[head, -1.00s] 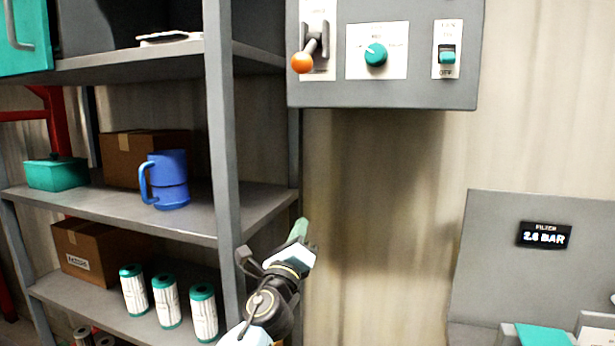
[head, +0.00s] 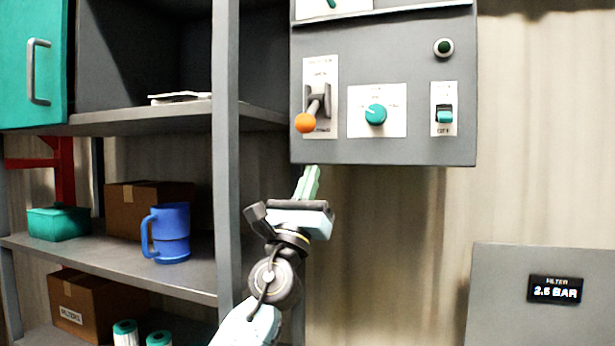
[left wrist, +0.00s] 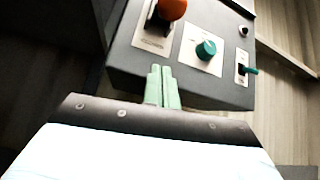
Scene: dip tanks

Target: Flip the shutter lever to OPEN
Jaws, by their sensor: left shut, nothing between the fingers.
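The shutter lever (head: 312,108) has an orange ball knob and sits on a white plate at the left of the grey control panel (head: 425,151). Its arm hangs down, with the knob at the lower end, in front of small lettering that I cannot read. In the left wrist view the orange knob (left wrist: 172,9) is at the top, partly cut off. My left gripper (head: 311,172) is shut and empty, its green fingers pointing up just below the panel's lower edge. It is below the knob and apart from it. The fingers also show in the left wrist view (left wrist: 161,84). My right gripper is not in view.
A grey shelf post (head: 228,200) stands close left of my arm. A display box (head: 555,289) is at lower right. Bare wall lies between.

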